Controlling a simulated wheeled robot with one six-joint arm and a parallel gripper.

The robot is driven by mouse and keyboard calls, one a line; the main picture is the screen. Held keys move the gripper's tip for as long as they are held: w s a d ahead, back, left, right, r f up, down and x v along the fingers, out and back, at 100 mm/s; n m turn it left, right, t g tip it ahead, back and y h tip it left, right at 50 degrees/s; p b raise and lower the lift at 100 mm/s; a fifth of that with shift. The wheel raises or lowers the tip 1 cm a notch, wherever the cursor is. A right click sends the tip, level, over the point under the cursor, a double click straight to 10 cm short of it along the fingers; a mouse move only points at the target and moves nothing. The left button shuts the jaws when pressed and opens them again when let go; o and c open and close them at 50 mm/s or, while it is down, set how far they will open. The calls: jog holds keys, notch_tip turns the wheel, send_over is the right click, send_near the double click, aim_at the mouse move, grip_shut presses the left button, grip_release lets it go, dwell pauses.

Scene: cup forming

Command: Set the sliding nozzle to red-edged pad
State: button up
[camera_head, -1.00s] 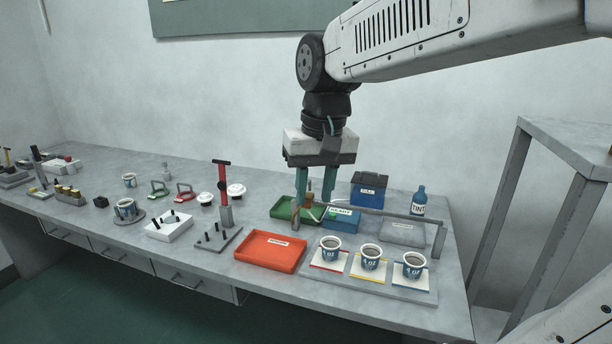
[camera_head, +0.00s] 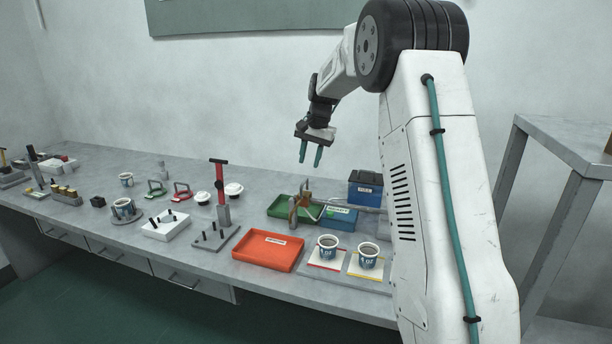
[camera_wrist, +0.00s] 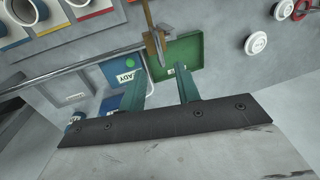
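The sliding nozzle (camera_head: 307,188) is a small brownish piece by the left end of the grey rail (camera_head: 350,207), left of the red-edged pad (camera_head: 315,262). In the wrist view the nozzle (camera_wrist: 157,42) stands near the rail's right end. The red-edged pad carries a cup of dark liquid (camera_head: 328,246). The yellow-edged pad (camera_head: 358,271) beside it also carries a cup. My gripper (camera_head: 310,165) is open and empty, above and behind the rail; its fingers (camera_wrist: 160,70) point towards the nozzle and green tray in the wrist view. My arm hides the rail's right end.
A green tray (camera_head: 276,211) and blue bin (camera_head: 343,222) stand behind the rail. An orange tray (camera_head: 265,252) lies in front left. A red-handled stand (camera_head: 221,185) and white lidded items stand farther left. A dark blue box (camera_head: 364,190) is at the back.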

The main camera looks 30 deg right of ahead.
aim_at(305, 180)
jog(key=f, duration=0.4)
jog(key=w+a+f, duration=0.1)
jog(key=f, duration=0.1)
grip_shut()
